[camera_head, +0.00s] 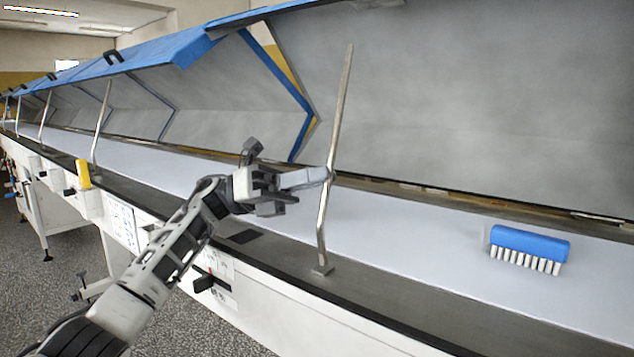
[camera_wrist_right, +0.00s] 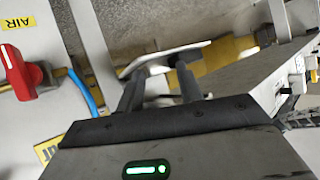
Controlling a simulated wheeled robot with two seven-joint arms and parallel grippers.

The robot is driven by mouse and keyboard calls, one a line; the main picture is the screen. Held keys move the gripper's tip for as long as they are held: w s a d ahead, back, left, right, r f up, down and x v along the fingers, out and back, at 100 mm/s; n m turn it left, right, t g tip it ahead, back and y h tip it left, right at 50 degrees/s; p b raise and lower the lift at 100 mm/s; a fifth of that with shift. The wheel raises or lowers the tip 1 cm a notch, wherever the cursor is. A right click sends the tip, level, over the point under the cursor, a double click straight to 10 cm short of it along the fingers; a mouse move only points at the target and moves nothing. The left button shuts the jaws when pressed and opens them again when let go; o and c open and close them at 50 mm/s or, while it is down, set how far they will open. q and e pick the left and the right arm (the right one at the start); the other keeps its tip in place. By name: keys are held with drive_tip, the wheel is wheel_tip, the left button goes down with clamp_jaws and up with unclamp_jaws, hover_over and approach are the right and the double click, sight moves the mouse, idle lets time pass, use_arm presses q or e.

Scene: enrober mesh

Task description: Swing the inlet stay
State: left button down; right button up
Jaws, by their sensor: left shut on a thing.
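The inlet stay (camera_head: 328,215) is a slim bent metal rod in the head view. Its foot rests on the dark front ledge of the long machine, and its upper end leans up and slightly right in front of the raised grey hood panel (camera_head: 450,100). My left gripper (camera_head: 324,176) is shut on the stay at about mid-height, reaching it from the left. The stay's top end stands clear of the hood edge in the picture. My right gripper (camera_wrist_right: 160,85) shows only in the right wrist view, its two dark fingers apart, with a pale flat plate (camera_wrist_right: 165,58) beyond the tips.
A blue brush (camera_head: 530,243) with white bristles lies on the pale belt (camera_head: 410,225) at right. More stays (camera_head: 101,120) stand under blue-edged hoods at left. A yellow-handled item (camera_head: 83,174) is on the machine's front. A red knob (camera_wrist_right: 20,72) is left in the right wrist view.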

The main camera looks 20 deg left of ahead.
drive_tip(key=shift+w+f, duration=0.1)
drive_tip(key=shift+w, duration=0.15)
use_arm(q)
drive_tip(key=c, duration=1.5)
unclamp_jaws()
drive_tip(key=shift+a, duration=0.1)
use_arm(e)
drive_tip(key=shift+a, duration=0.15)
